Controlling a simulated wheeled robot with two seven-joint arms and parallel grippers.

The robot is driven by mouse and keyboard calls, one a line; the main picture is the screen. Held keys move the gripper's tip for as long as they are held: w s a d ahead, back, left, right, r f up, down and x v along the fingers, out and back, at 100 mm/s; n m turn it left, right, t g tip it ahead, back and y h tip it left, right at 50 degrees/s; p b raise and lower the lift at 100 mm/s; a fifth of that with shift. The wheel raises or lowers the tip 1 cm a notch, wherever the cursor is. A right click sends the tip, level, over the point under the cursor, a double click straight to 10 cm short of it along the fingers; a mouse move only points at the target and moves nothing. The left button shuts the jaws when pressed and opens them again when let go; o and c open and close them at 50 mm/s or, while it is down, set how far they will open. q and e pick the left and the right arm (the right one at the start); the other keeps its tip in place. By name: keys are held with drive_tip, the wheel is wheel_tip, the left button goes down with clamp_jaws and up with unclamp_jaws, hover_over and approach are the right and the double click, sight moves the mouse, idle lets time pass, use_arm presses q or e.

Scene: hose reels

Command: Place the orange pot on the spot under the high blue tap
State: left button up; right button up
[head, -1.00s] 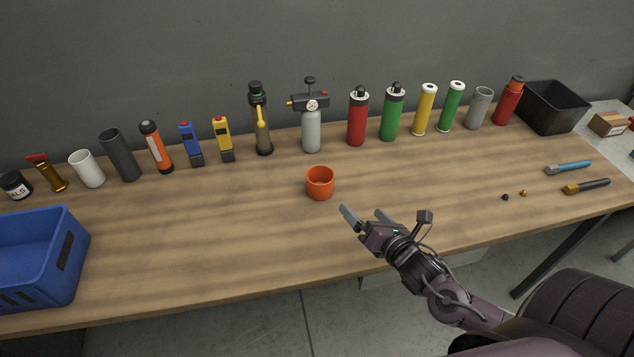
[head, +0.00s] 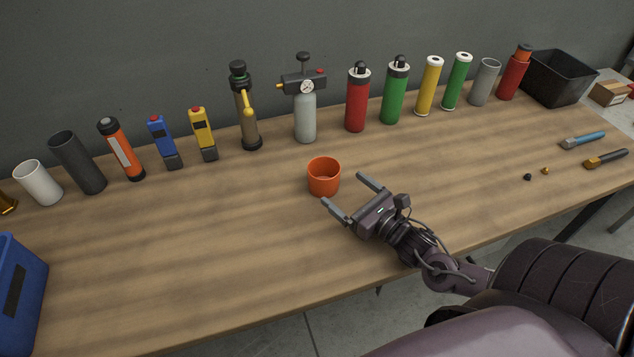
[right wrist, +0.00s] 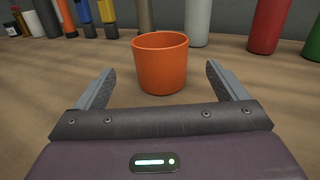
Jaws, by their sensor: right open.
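The orange pot (head: 324,178) stands upright and empty on the wooden table, in front of the grey gas cylinder. In the right wrist view the pot (right wrist: 161,64) is ahead, centred between the two fingers and just beyond their tips or level with them. My right gripper (head: 346,193) is open and empty, its fingers pointing at the pot from the near right side; the fingers look apart from the pot. I see no high blue tap and no spot under one in these views. My left gripper is not in view.
Behind the pot stands a row of upright things: a grey cylinder with a gauge (head: 306,118), a red bottle (head: 357,100), a blue tool (head: 164,140) and several others. A blue crate (head: 18,300) is at the left, a black bin (head: 556,78) at the far right. The table's front middle is clear.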

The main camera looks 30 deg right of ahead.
sight(335, 180)
drive_tip(key=shift+w+a+f, duration=0.1)
drive_tip(key=shift+w+a, duration=0.05)
drive_tip(key=shift+w, duration=1.1)
drive_tip(key=shift+w+p, duration=0.3)
drive_tip(key=w, duration=0.3)
drive_tip(key=w+p, duration=0.1)
drive_tip(key=shift+w+a+r, duration=0.15)
drive_tip(key=shift+a+r, duration=0.05)
drive_tip(key=shift+a, duration=0.15)
drive_tip(key=shift+w+a+f, duration=0.1)
drive_tip(key=shift+w, duration=0.2)
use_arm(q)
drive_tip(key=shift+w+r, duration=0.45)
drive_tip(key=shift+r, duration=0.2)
use_arm(e)
drive_tip(key=c, duration=1.2)
